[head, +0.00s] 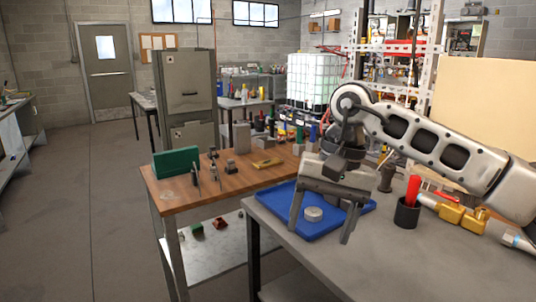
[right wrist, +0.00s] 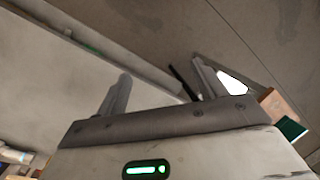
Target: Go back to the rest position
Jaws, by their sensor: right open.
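My right gripper (head: 319,225) hangs above the grey table's front edge in the head view, in front of the blue tray. Its two fingers are spread apart and nothing is between them. The right wrist view also shows the open right gripper (right wrist: 160,85), with the fingers apart over blurred grey surfaces. The arm reaches in from the right. A small round metal piece (head: 313,214) lies in the blue tray (head: 284,207) and shows between the fingers. My left gripper is not in view.
The grey table (head: 375,258) holds a black cup with a red handle (head: 408,207) and brass fittings (head: 460,217) at right. A wooden workbench (head: 190,197) with a green box (head: 176,163) stands behind left. The floor at left is clear.

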